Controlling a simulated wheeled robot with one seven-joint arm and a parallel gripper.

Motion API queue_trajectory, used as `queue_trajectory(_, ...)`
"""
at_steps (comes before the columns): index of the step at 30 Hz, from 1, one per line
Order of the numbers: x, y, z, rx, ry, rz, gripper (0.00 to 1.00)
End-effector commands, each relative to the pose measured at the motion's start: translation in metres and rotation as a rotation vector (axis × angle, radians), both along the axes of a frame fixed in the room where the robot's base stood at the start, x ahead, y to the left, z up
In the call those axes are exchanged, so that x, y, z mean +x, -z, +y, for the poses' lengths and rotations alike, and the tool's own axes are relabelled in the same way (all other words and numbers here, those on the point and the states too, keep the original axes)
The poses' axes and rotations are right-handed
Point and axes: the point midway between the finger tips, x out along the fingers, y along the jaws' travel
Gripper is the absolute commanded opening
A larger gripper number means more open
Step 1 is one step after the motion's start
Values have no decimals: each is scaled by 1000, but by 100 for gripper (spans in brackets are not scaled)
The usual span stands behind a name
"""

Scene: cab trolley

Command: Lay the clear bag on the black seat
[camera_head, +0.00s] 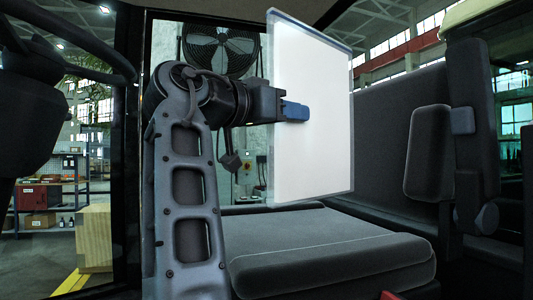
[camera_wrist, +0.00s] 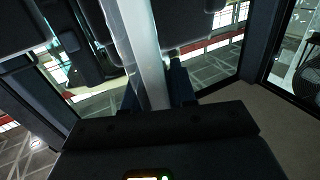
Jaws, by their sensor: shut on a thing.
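The clear bag (camera_head: 313,155) is a flat, upright sheet with a white inside and a clear rim. My gripper (camera_head: 294,111) is shut on it, with a blue finger lying across its face near the left edge. In the wrist view the bag (camera_wrist: 144,40) shows edge-on between the two blue fingers of my gripper (camera_wrist: 158,92). The black seat (camera_head: 330,260) has a wide, flat cushion below the bag. The bag's lower edge shows just above the far part of the cushion; how large the gap is I cannot tell.
A dark backrest (camera_head: 385,130) with an armrest (camera_head: 428,152) stands right of the bag. A steering wheel (camera_head: 75,35) is at the upper left. A fan (camera_head: 220,48) and a shelf (camera_head: 50,205) are outside the cab. The cushion top looks bare.

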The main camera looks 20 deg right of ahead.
Motion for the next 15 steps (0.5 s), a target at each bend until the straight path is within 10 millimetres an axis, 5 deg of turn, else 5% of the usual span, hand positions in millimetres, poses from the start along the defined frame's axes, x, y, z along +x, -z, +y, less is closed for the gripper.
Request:
queue_trajectory(6, 18, 20, 33, -2, -1, 2, 0)
queue_trajectory(15, 23, 38, 42, -2, -1, 1, 0)
